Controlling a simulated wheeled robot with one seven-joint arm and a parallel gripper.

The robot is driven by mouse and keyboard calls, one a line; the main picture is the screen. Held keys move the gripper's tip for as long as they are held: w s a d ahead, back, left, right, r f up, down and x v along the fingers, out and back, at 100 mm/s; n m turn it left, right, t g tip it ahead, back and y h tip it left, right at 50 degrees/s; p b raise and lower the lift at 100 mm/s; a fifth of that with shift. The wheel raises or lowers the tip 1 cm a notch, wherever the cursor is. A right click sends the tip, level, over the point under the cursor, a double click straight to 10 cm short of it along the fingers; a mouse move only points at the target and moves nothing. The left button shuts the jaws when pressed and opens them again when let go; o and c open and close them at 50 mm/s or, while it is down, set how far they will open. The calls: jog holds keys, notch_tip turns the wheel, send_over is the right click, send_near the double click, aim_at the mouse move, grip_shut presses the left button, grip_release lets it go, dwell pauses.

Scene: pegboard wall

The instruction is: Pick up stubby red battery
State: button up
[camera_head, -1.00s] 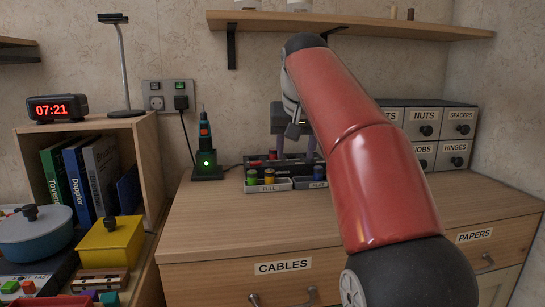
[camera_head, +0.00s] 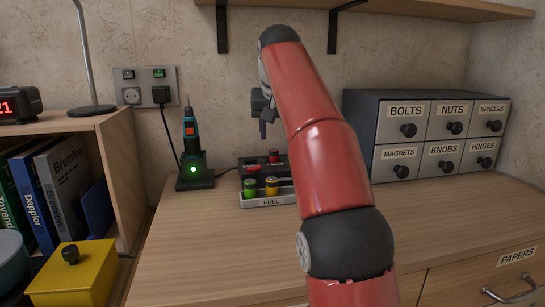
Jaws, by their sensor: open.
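A short red battery (camera_head: 274,157) stands in a black rack (camera_head: 246,161) on the desk, with its top showing. A second red piece (camera_head: 253,169) shows lower in the rack, behind the tray marked FULL. I cannot tell for sure which of the two is the stubby battery. My gripper (camera_head: 263,132) is open and empty, fingers pointing down, above the rack's back and apart from the batteries. Its far finger is mostly hidden. My red arm hides the right end of the rack.
The FULL tray (camera_head: 272,202) holds a green battery (camera_head: 250,188) and a yellow battery (camera_head: 271,186). A screwdriver on a charger (camera_head: 194,171) stands to the left. A drawer cabinet (camera_head: 362,132) is at the right. A shelf (camera_head: 430,8) hangs above. The desk's front is clear.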

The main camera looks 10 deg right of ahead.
aim_at(274, 149)
jog(key=x, duration=0.5)
jog(key=shift+w+a+f, duration=0.15)
jog(key=shift+a+f, duration=0.2)
jog(key=shift+f, duration=0.1)
grip_shut()
jog(key=shift+r, duration=0.2)
